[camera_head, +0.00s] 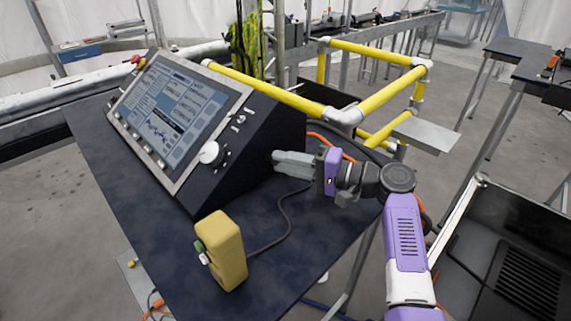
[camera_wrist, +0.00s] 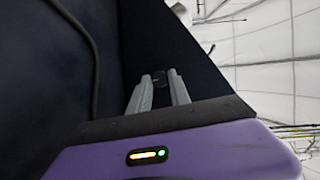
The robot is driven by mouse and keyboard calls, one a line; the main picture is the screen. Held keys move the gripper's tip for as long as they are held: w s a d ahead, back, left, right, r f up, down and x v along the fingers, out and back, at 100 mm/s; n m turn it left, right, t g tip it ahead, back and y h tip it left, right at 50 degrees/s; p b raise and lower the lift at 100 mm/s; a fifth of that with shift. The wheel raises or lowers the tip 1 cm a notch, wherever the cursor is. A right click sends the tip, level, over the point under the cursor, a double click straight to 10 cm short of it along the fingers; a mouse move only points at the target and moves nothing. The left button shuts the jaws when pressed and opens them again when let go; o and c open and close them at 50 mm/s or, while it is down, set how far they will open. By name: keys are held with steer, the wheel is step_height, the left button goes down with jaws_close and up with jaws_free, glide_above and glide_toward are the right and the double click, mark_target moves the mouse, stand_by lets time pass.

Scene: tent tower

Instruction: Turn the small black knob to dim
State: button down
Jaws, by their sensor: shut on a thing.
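The small black knob (camera_wrist: 159,78) is on the dark side face of the control console. It shows in the wrist view between the tips of my gripper's grey fingers (camera_wrist: 160,88). In the head view my gripper (camera_head: 276,161) reaches from the right to the console's right side, and the knob itself is hidden there. My gripper is shut on the knob. The console (camera_head: 265,135) has a tilted front panel with a lit screen (camera_head: 180,105).
The console stands on a dark table (camera_head: 290,255). A yellow box with buttons (camera_head: 229,252) stands at the table's front, its cable (camera_head: 284,215) running below my gripper. A white dial (camera_head: 209,152) is on the front panel. Yellow rails (camera_head: 385,57) stand behind.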

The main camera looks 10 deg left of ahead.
steer(key=shift+f+m+y, duration=0.1)
steer(key=shift+m+y, duration=0.2)
steer(key=shift+m, duration=0.4)
steer(key=c, duration=1.2)
jaws_free()
steer(key=shift+c, duration=0.2)
steer(key=shift+d, duration=0.1)
steer(key=shift+b+v, duration=0.55)
steer(key=shift+v, duration=3.25)
